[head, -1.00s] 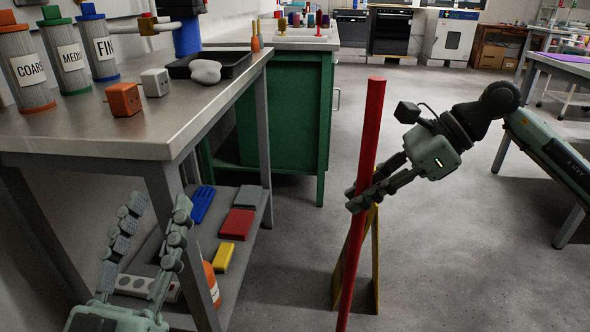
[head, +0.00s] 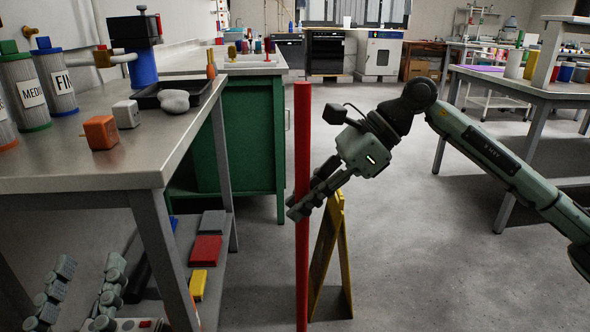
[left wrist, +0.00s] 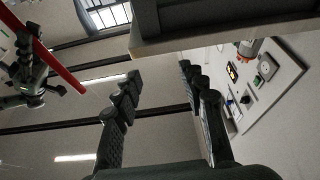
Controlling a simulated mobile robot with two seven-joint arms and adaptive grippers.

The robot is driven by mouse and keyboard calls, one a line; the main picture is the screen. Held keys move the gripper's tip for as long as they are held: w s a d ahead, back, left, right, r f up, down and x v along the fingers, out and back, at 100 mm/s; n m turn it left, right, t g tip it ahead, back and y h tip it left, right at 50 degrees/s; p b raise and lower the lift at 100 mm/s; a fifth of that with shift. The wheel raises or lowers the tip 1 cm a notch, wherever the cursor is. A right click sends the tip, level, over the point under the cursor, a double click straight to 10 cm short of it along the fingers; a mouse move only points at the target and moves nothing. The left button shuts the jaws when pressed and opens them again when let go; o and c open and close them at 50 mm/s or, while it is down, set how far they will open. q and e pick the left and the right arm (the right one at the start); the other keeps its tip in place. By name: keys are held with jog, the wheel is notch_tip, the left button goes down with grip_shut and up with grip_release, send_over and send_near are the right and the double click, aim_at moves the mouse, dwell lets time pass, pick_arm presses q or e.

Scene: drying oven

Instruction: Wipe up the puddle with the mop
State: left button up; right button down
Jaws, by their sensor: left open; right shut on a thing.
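The mop's red handle (head: 302,130) stands nearly upright in the head view, left of centre. Its lower end runs out of the picture, so the mop head is hidden. My right gripper (head: 300,205) is shut around the handle below its upper part. The red handle (left wrist: 60,65) and my right gripper (left wrist: 28,85) also show at the left of the left wrist view. My left gripper (head: 88,272) is open and empty at the lower left, beside the workbench's lower shelf. Its open fingers show in the left wrist view (left wrist: 160,85). No puddle is visible.
A yellow folding floor sign (head: 345,255) stands just right of the handle. The steel workbench (head: 150,165) with jars and blocks is at left, a green cabinet (head: 253,135) behind it. Another table (head: 540,92) stands at right. The grey floor between (head: 420,240) is clear.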

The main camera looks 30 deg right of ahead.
aim_at(302, 176)
notch_tip(302, 176, up, 4)
jog(key=shift+r+p, duration=0.2)
jog(key=shift+p, duration=0.95)
jog(key=shift+r, duration=0.1)
pick_arm(q)
jog(key=w+a+f+g+y, duration=0.1)
jog(key=a+f+g, duration=0.1)
jog(key=f, duration=0.4)
jog(key=a+f+g+y, duration=0.2)
jog(key=f+g, duration=0.2)
jog(key=f, duration=0.2)
jog(key=shift+w+a, duration=0.35)
jog(key=shift+a, duration=0.05)
